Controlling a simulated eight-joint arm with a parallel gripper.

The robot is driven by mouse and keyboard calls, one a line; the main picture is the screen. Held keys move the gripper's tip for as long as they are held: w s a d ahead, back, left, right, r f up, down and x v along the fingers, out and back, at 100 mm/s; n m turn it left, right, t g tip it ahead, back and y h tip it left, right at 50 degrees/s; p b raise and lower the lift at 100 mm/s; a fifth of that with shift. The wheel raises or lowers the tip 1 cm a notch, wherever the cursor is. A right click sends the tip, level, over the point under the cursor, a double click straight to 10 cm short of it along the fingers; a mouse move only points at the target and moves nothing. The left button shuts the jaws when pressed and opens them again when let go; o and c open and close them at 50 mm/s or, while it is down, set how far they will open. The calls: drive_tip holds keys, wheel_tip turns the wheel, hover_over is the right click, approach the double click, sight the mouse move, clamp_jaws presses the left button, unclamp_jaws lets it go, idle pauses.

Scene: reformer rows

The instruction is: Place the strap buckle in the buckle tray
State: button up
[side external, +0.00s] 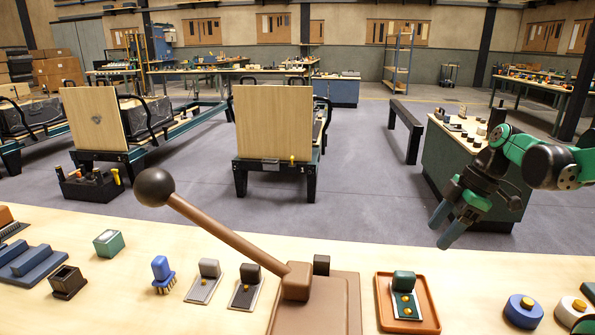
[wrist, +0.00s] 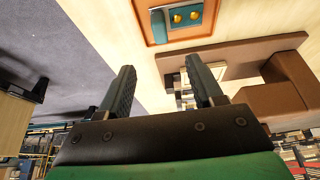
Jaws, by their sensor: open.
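The orange-brown buckle tray (side external: 384,318) lies on the light wooden table, right of centre. A dark green strap buckle (side external: 404,283) with brass studs lies inside the tray, within its rim. In the wrist view, the tray (wrist: 150,30) is at the top with the green buckle (wrist: 180,14) in it, partly cut off by the frame. My gripper (side external: 444,230) hangs up and to the right of the tray, apart from it. In the wrist view, its two fingers (wrist: 158,68) are spread with nothing between them.
A brown lever (side external: 225,230) with a dark ball knob rises from a brown base (side external: 313,310) left of the tray. A blue round knob (side external: 523,309) stands right of the tray.

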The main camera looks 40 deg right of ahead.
drive_tip(key=w+a+r+m+t+h, duration=0.1)
drive_tip(key=w+a+m+t+h, duration=0.1)
drive_tip(key=a+m, duration=0.7)
drive_tip(key=shift+w+a+t+h, duration=0.2)
drive_tip(key=shift+a+t+h, duration=0.6)
drive_tip(key=shift+a, duration=1.4)
drive_tip(key=shift+r, duration=0.1)
